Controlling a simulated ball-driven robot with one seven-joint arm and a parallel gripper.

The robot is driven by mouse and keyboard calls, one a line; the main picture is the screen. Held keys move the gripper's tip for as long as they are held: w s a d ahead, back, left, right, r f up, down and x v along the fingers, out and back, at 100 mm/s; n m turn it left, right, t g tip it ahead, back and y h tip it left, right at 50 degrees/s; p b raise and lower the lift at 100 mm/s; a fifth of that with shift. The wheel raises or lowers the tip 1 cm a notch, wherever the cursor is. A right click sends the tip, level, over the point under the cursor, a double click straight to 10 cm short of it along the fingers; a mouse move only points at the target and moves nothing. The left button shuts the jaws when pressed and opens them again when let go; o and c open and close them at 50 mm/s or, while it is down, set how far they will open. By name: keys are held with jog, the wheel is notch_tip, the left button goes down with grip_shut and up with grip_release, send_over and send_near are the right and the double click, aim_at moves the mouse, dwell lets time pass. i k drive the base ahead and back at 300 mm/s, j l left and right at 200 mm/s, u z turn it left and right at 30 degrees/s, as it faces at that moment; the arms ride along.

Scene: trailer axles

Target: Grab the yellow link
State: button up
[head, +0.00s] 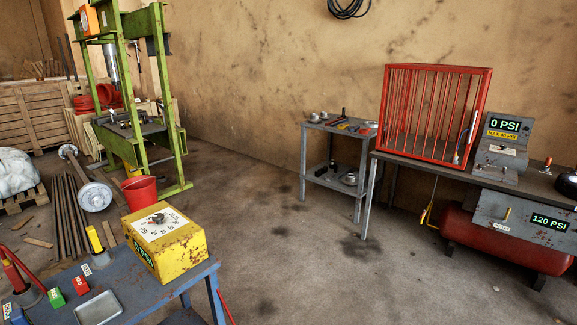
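I cannot tell for certain which thing is the yellow link. A thin yellow piece (425,215) hangs below the front of the right-hand bench, left of the red tank; it is small, and its shape is unclear. A small yellow upright block (94,239) stands on the blue table at the lower left, with a label at its foot. My gripper is not in view.
A yellow gauge box (180,252) sits on the blue table (140,305). The right-hand bench (430,168) bears a red barred cage (432,70) and a 0 PSI panel (500,150). A red tank (500,245) stands below. A green press (165,100) stands left. The middle floor is clear.

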aim_at(340, 127)
jog(key=i+z, duration=0.15)
jog(key=i, duration=0.45)
jog(key=i+z, duration=0.15)
jog(key=i, duration=0.4)
jog(key=i+z, duration=0.15)
jog(key=i, duration=0.45)
jog(key=i+j+z, duration=0.15)
jog(key=i, duration=0.4)
jog(key=i+u, duration=0.25)
jog(key=i, duration=0.3)
jog(key=i+u, duration=0.3)
jog(key=i, duration=0.3)
jog(key=i+l+u, duration=0.25)
jog(key=i, duration=0.3)
jog(key=i+j+u, duration=0.15)
jog(key=i+u, duration=0.2)
jog(key=i, duration=0.35)
jog(key=i+l+u, duration=0.1)
jog(key=i+u, duration=0.25)
jog(key=i, duration=0.35)
jog(key=i+j+z, duration=0.1)
jog(key=i+z, duration=0.3)
jog(key=i+j+z, duration=0.15)
jog(key=i+z, duration=0.25)
jog(key=i+j+z, duration=0.4)
jog(key=k+l, duration=0.1)
